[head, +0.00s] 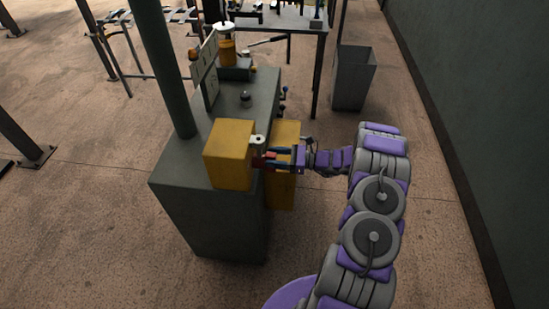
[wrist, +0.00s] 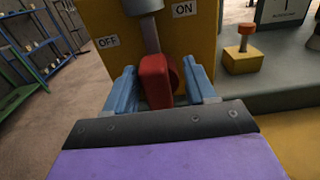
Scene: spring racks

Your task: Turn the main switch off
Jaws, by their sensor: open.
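The main switch is on a yellow box (head: 228,155) on the machine's near end. The rod stands nearly upright, leaning slightly left, between the OFF label (wrist: 107,42) and the ON label (wrist: 184,9). My gripper (head: 280,158) is open, its blue fingers (wrist: 161,72) on either side of the red base, with gaps visible. The knob is above the fingers. In the head view the fingers partly hide the red part.
The dark grey machine cabinet (head: 212,215) stands below the box. An orange-topped button on a yellow block (wrist: 243,60) is to the right in the wrist view. A grey bin (head: 354,80) and a wall (head: 480,110) stand on the right, with open floor between.

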